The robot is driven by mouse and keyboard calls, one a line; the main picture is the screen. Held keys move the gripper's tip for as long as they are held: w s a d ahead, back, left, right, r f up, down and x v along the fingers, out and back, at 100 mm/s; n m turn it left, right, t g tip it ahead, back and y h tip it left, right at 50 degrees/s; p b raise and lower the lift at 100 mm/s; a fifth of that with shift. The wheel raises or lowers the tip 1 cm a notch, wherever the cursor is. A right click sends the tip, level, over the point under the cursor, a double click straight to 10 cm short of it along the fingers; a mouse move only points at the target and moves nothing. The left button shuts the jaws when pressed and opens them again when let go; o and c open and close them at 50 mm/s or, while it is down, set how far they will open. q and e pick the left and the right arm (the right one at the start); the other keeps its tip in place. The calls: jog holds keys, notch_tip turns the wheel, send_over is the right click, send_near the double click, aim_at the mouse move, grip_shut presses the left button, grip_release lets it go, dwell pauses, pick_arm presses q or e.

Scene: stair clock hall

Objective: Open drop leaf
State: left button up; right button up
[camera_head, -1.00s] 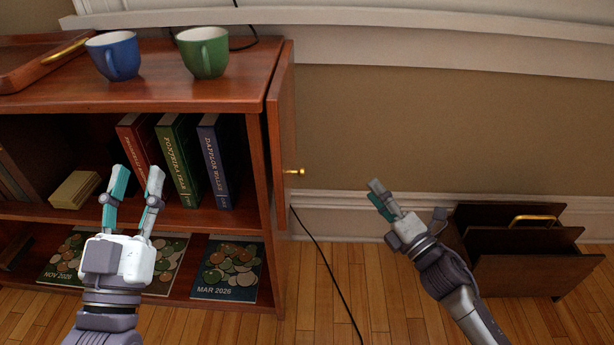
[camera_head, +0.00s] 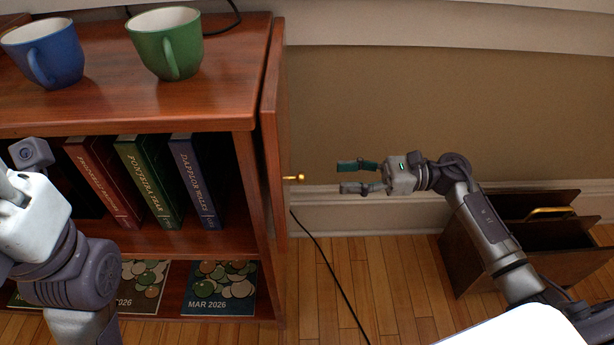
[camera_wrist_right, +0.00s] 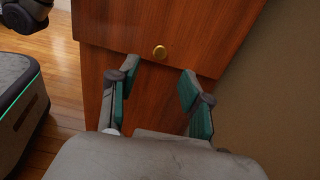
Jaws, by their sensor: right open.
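The drop leaf (camera_head: 271,130) is a reddish wood panel hanging down along the right side of the bookcase (camera_head: 190,105). Its brass knob (camera_head: 293,178) sticks out to the right near the lower part. My right gripper (camera_head: 348,177) is open and empty, to the right of the knob and apart from it, with its fingers pointing left at it. My left gripper (camera_head: 22,175) is at the left edge, partly cut off.
A blue cup (camera_head: 45,55) and a green cup (camera_head: 168,45) stand on the bookcase top. Books (camera_head: 150,180) and calendars (camera_head: 218,285) fill the shelves. A wooden rack (camera_head: 480,240) stands on the floor at right. A black cable (camera_head: 330,265) crosses the floor.

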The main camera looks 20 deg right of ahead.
jog(key=b+x, duration=0.1)
jog(key=x, duration=0.7)
jog(key=shift+a+b, duration=0.25)
jog(key=shift+b, duration=0.15)
jog(key=shift+w, duration=0.1)
grip_shut()
